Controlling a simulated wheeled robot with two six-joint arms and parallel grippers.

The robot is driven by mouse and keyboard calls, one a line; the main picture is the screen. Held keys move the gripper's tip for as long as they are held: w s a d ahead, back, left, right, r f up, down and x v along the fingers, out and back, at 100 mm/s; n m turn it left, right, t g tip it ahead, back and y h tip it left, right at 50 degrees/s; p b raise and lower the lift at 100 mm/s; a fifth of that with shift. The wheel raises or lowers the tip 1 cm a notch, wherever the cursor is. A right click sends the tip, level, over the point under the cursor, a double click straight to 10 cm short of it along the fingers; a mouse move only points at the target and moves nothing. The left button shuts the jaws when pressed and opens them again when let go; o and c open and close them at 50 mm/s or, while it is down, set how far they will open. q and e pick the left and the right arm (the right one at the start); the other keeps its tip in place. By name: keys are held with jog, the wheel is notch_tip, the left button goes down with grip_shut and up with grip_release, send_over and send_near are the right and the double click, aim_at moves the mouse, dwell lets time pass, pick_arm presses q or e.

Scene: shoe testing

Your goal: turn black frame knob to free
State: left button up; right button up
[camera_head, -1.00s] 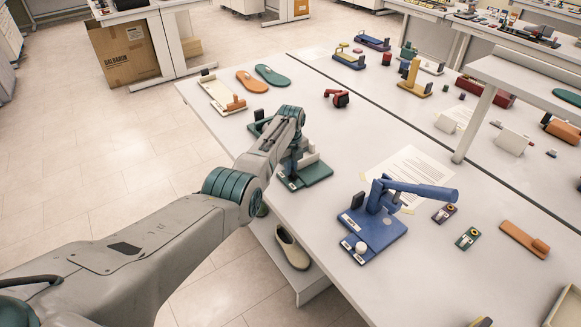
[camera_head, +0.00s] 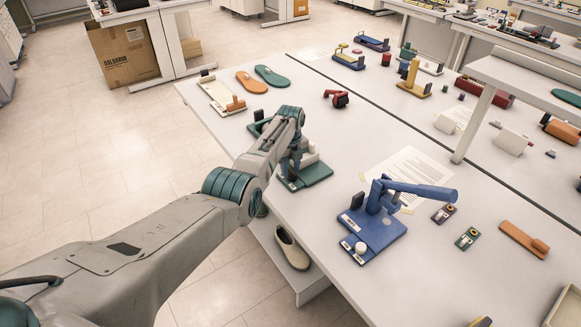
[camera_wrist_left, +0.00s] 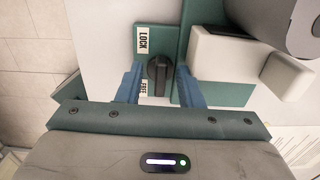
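The black knob (camera_wrist_left: 158,75) sits on a green device (camera_wrist_left: 227,94) in the left wrist view. A LOCK label (camera_wrist_left: 143,40) is above and left of it, and a FREE label (camera_wrist_left: 144,87) is beside its lower left. My left gripper (camera_wrist_left: 160,68) has its two blue fingers on either side of the knob, open, with narrow gaps visible. I cannot tell exactly which label the knob points to. In the head view my left arm reaches over the green device (camera_head: 318,174) and hides the knob. My right gripper is not in view.
A blue device with a lever (camera_head: 375,230) stands to the right on the white table (camera_head: 300,215). A paper sheet (camera_head: 410,172) lies behind it. A white and orange device (camera_head: 222,97) and two insoles are at the far left. A shoe (camera_head: 291,248) is on a shelf below.

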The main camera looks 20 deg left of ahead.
aim_at(291, 169)
pick_arm(q)
notch_tip(291, 169, up, 6)
jog(key=p, duration=0.5)
jog(key=shift+f+p, duration=0.1)
jog(key=shift+p, duration=0.25)
jog(key=shift+r, duration=2.5)
